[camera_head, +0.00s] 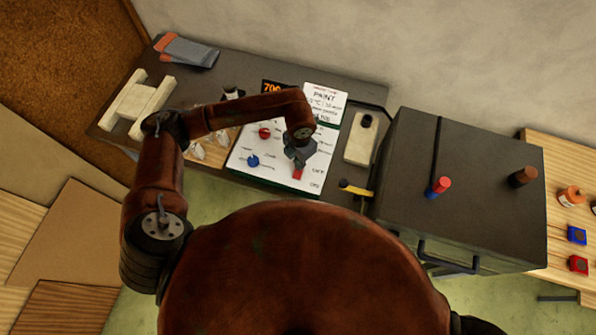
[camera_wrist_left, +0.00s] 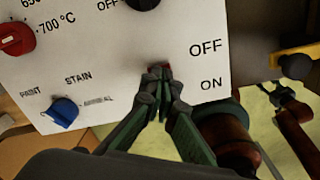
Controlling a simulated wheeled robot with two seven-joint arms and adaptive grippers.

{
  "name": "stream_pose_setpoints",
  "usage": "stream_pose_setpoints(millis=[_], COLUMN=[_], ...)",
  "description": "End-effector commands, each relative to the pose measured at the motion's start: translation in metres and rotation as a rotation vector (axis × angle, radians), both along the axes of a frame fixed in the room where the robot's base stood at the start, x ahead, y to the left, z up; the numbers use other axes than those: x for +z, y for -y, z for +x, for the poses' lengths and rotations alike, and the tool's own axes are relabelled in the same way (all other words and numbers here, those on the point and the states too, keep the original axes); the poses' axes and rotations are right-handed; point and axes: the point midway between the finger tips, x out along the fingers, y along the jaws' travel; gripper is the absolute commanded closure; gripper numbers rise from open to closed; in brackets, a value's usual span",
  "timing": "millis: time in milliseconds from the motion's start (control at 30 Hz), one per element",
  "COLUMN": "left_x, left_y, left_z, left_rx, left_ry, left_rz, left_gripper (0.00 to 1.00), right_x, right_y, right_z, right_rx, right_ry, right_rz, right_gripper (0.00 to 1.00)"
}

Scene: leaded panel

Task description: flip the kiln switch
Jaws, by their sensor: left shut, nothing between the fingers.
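The white control panel (camera_head: 262,178) lies on the dark bench, left of the big grey box. My left gripper (camera_head: 298,162) is over its right part, fingers shut and empty. A small red piece (camera_head: 298,174), which looks like the switch, shows at the fingertips. In the left wrist view the shut fingertips (camera_wrist_left: 160,72) are at a bit of red (camera_wrist_left: 167,67), left of the printed OFF and ON. The fingers hide most of it, so its position and any contact cannot be told. My right gripper is not in view.
A red knob (camera_wrist_left: 15,38) and a blue knob (camera_wrist_left: 62,111) sit on the panel's left part. A yellow-handled lever (camera_head: 356,190) is right of the panel. The tall grey box (camera_head: 475,200) stands farther right. White blocks (camera_head: 138,105) lie at the bench's left.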

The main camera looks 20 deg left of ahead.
Motion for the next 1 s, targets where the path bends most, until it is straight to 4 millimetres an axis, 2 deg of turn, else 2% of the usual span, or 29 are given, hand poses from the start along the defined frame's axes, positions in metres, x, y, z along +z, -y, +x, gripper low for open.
stream_pose_setpoints(millis=[800,1000], left_x=[-0.012,-0.007], left_y=[0.000,0.000], left_z=[0.000,0.000], left_rx=[0.000,0.000], left_ry=[0.000,0.000], left_rz=[0.000,0.000], left_gripper=[1.00,1.00], right_x=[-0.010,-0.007], right_y=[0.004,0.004], right_z=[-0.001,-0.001], right_rx=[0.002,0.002], right_ry=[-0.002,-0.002], right_rz=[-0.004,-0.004], right_gripper=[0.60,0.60])
